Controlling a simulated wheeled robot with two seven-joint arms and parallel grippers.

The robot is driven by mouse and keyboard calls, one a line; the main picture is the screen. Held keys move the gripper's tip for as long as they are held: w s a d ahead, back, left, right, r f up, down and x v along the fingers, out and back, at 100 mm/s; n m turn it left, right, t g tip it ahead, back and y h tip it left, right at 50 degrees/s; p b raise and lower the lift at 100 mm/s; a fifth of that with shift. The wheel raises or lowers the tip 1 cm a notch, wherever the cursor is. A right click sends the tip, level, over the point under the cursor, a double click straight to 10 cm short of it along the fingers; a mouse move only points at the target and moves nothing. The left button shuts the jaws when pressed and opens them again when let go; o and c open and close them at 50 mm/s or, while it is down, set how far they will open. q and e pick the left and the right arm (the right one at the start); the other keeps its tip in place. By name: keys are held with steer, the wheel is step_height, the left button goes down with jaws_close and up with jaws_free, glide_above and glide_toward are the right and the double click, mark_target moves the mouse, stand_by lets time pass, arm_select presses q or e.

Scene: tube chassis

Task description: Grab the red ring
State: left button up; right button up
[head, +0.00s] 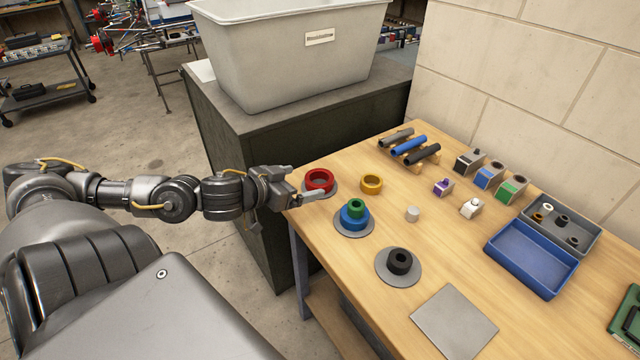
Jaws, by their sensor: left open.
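The red ring (319,179) rests on a round grey base at the near left corner of the wooden table (400,303). My left gripper (312,190) reaches in from the left at the table's edge, right at the ring. Its jaws are open. One finger shows in front of the ring's near side; the other is hard to make out, and I cannot tell whether either finger touches the ring. My right gripper is not in view.
A black ring (399,261) sits nearer. A large grey bin (290,55) stands on the dark cabinet behind. Blue tray (531,262) lies right.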

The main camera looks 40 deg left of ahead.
mark_target(326, 176)
arm_select(q)
steer(key=shift+x, duration=0.9)
steer(key=shift+w, duration=0.2)
steer(key=shift+w+f, duration=0.15)
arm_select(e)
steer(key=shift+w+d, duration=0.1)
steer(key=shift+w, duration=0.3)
arm_select(q)
steer(key=shift+w, duration=0.1)
steer(key=shift+x, duration=2.5)
steer(key=shift+a+f, duration=0.1)
steer(key=shift+a, duration=0.05)
steer(key=c, duration=1.2)
steer(key=shift+o, duration=0.2)
